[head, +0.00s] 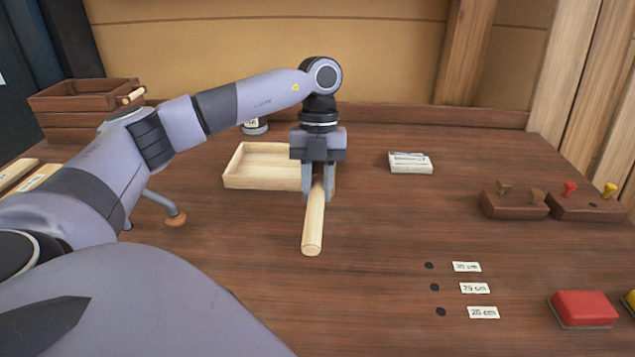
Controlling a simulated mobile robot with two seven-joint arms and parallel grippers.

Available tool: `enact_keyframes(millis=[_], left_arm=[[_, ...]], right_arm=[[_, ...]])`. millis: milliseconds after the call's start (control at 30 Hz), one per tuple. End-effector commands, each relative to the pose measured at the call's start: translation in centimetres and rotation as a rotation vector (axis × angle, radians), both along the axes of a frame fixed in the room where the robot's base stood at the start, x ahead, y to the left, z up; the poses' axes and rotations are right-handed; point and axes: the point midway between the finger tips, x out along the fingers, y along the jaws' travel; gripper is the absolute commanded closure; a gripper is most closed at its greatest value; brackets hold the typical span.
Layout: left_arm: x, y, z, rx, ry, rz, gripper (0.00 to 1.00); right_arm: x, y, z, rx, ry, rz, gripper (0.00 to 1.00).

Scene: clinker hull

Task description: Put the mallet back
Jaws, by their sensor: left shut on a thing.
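My left gripper (317,192) points down and is shut on a pale round wooden handle, which I take to be the mallet (313,228). The handle's near end sticks out toward me. No mallet head shows; the far end is hidden behind the gripper. I cannot tell whether the handle touches the bench or hangs just above it. A shallow pale wooden tray (236,180) is just behind and left of the gripper, partly covered by it. My right gripper is not in view.
The brown bench (380,260) is clear right of the handle. Three labelled dark spots (434,287) lie front right. A red block (584,309), small wooden racks (514,204) with pegs and a white box (410,163) stand rightward. A wooden crate (75,102) and a grey tool (163,203) are left.

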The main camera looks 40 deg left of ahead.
Motion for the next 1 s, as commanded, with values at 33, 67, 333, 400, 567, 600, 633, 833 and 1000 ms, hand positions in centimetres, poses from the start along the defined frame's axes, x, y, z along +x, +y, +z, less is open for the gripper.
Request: enact_keyframes(millis=[33, 67, 333, 400, 567, 600, 633, 833, 1000], left_arm=[[0.0, 0.0, -0.4, 0.001, 0.001, 0.000, 1.00], [0.0, 0.0, -0.8, 0.001, 0.001, 0.000, 1.00], [0.0, 0.0, -4.5, 0.000, 0.000, -0.003, 1.00], [0.0, 0.0, -5.7, 0.001, -0.001, -0.004, 1.00], [0.0, 0.0, -7.0, 0.001, -0.002, -0.005, 1.00], [0.0, 0.0, -7.2, 0.000, -0.002, -0.005, 1.00], [0.0, 0.0, -7.3, 0.000, -0.002, -0.005, 1.00], [0.0, 0.0, -7.4, 0.000, -0.002, -0.005, 1.00], [0.0, 0.0, -7.3, 0.000, -0.002, -0.005, 1.00]], right_arm=[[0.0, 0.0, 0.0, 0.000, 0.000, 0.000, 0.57], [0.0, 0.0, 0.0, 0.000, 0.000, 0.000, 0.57], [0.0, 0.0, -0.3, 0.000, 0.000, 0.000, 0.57], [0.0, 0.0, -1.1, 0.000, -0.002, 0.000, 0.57], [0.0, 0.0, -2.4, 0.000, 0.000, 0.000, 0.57], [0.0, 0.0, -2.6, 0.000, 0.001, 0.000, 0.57], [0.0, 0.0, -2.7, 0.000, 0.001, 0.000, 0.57], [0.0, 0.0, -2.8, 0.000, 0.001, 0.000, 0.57], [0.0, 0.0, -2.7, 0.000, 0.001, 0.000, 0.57]])
